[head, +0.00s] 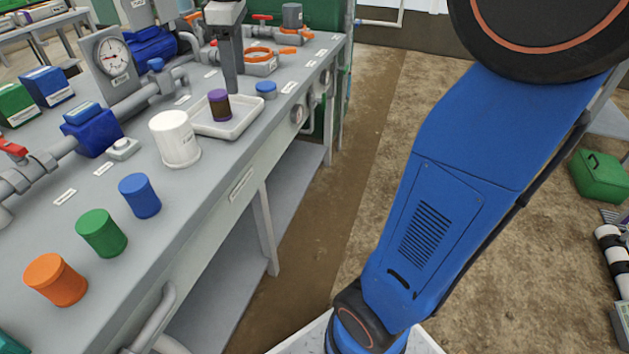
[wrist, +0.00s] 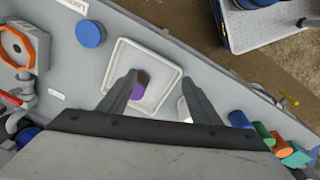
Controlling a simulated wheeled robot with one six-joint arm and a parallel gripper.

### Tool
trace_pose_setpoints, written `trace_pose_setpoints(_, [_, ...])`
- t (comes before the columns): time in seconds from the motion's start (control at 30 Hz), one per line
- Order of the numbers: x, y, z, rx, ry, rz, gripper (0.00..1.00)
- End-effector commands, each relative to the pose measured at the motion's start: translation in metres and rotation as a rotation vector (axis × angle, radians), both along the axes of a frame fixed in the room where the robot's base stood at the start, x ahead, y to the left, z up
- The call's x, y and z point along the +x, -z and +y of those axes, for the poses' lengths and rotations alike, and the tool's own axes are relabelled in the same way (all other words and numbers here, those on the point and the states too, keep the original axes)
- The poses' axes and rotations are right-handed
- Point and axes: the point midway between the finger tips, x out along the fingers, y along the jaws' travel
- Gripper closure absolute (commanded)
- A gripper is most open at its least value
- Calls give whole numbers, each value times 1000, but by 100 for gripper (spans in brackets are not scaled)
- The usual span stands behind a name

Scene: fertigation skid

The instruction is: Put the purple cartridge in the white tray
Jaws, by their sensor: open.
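Whether that finger touches the cartridge cannot be told.
A white canister (head: 175,139) stands close by the tray's left side. A blue round cap (head: 266,89) lies to the right. Blue (head: 139,196), green (head: 101,233) and orange (head: 56,280) cartridges stand along the bench front. A gauge (head: 112,56) and pipework stand behind.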

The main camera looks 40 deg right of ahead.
Motion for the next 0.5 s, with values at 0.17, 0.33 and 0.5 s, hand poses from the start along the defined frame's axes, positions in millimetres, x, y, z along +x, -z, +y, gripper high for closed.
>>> trace_pose_setpoints(0.17, [-58,21,-14,29,196,-62,42])
trace_pose_setpoints(0.33, [-109,50,-25,67,383,-119,42])
trace_pose_setpoints(0.5, [-158,86,-33,114,568,-175,42])
